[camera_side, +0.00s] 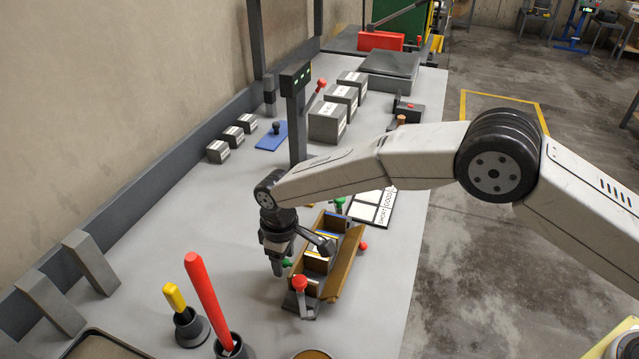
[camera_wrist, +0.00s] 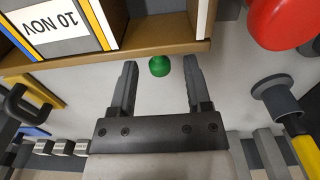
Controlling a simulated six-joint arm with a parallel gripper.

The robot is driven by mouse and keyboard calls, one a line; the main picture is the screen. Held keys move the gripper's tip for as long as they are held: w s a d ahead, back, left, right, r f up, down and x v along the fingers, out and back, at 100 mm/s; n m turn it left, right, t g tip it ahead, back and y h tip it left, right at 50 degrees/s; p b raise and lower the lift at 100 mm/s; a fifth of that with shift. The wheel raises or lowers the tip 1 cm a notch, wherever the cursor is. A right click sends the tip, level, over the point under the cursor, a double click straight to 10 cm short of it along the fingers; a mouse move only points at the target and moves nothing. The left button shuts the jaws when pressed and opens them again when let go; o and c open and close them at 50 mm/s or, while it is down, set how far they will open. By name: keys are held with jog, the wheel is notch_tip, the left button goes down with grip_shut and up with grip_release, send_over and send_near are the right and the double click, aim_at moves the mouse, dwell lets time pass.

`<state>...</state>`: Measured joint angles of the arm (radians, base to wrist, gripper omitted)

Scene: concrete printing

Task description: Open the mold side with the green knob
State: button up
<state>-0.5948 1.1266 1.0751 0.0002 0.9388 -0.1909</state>
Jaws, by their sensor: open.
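A brown mold (camera_side: 346,262) stands on the grey bench, with labelled blocks inside. In the wrist view its brown side wall (camera_wrist: 160,46) runs across the top, and a label reading "10 NOV" (camera_wrist: 60,22) shows upside down. A green knob (camera_wrist: 159,66) sits just below that wall, between the tips of my gripper (camera_wrist: 160,75). The gripper is open, with a finger on either side of the knob and no visible contact.
A red ball-topped handle (camera_side: 300,283) stands at the mold's near end, and a red knob (camera_side: 363,246) on its right. Red (camera_side: 205,290) and yellow (camera_side: 174,296) handles stand in dark cups at the front left.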

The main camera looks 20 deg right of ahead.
grip_shut()
jog(key=shift+w+a+f+g+h, duration=0.3)
jog(key=shift+w+a+g+h, duration=0.25)
jog(key=shift+g+h, duration=0.25)
dwell(0.4)
jog(key=shift+g+h, duration=0.3)
jog(key=shift+d, duration=0.1)
dwell(0.3)
grip_release()
jog(key=shift+s, duration=0.1)
jog(key=shift+f, duration=0.1)
